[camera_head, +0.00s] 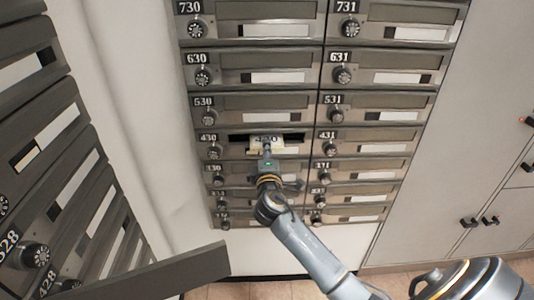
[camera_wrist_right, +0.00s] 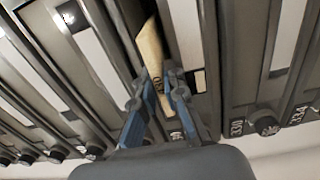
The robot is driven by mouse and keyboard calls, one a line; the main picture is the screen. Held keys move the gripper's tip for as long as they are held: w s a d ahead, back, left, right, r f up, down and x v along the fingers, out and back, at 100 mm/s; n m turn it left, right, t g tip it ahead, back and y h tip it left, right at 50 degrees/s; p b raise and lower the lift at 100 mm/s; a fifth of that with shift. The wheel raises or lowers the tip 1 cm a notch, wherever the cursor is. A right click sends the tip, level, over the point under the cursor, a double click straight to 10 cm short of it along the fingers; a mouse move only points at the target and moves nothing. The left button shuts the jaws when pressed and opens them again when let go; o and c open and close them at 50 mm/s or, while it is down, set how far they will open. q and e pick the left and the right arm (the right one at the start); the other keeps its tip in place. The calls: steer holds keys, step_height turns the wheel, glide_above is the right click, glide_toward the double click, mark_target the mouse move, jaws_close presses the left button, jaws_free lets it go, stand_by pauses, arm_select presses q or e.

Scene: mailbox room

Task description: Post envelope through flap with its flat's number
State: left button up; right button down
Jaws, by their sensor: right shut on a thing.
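A small cream envelope (camera_head: 258,150) with dark digits, too small to read surely, is at the flap of the box numbered 430 (camera_head: 208,138) in the head view. The slot (camera_head: 293,137) there shows as a dark gap, and the envelope's far edge reaches it. How deep it goes in cannot be told. My right gripper (camera_head: 267,155) is shut on the envelope's near side. In the right wrist view the envelope (camera_wrist_right: 152,47) stands out edge-on between my blue-sided fingers (camera_wrist_right: 155,85), against a dark slot. My left gripper is not in view.
Rows of grey mailboxes with dials surround it: 530 (camera_head: 203,101) above, 431 (camera_head: 328,135) to the right, 330 below. Another bank of mailboxes (camera_head: 60,200) stands at left. Pale cabinets (camera_head: 455,130) are at right. A strip of floor (camera_head: 245,289) shows below.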

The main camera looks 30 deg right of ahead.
steer(key=shift+x, duration=0.9)
steer(key=c, duration=1.3)
jaws_free()
steer(key=shift+c, duration=0.2)
steer(key=p+v, duration=0.1)
steer(key=v, duration=0.8)
steer(key=shift+c, duration=0.2)
jaws_close()
